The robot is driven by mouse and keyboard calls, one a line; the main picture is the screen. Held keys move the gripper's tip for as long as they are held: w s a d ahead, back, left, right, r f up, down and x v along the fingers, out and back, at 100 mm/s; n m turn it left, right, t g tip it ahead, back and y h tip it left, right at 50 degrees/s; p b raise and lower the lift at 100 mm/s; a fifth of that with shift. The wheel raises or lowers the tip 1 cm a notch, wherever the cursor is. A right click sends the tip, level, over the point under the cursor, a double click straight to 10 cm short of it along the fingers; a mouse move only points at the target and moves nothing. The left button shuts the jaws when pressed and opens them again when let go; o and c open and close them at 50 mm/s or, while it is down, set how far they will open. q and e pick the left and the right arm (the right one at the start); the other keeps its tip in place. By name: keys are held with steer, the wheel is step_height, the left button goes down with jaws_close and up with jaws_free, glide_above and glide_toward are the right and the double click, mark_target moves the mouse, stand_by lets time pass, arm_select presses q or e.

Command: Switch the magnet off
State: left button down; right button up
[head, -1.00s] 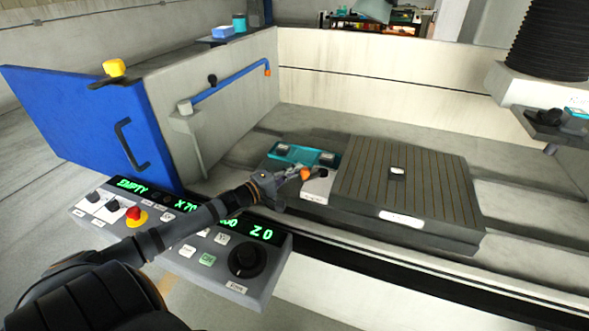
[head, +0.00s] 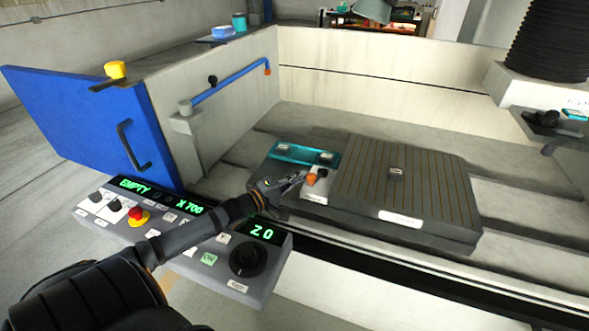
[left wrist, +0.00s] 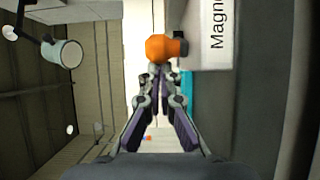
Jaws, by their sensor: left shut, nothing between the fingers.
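The magnet (head: 445,200) is a dark, grooved block on the machine bed in the head view. At its left end is a pale switch plate (head: 314,196) with an orange knob (head: 311,179) and a dark part beside it. In the left wrist view the orange knob (left wrist: 163,48) stands just beyond my fingertips, next to a plate lettered "Magn" (left wrist: 217,25). My left gripper (head: 301,177) is shut and empty, close beside the knob; contact cannot be told. It also shows in the left wrist view (left wrist: 160,72). My right gripper is out of view.
A teal tray (head: 300,155) lies behind the switch plate. The control panel (head: 215,262) with a red stop button (head: 137,215) is under my left arm. The blue door (head: 85,130) stands at left. A machine head (head: 550,65) hangs at upper right.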

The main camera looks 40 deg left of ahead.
mark_target(312, 181)
arm_select(q)
steer(key=shift+s+d, duration=0.15)
steer(key=shift+d, duration=0.45)
steer(key=shift+s+d, duration=0.15)
steer(key=shift+d, duration=0.45)
steer(key=shift+d+b, duration=0.4)
steer(key=shift+d, duration=0.35)
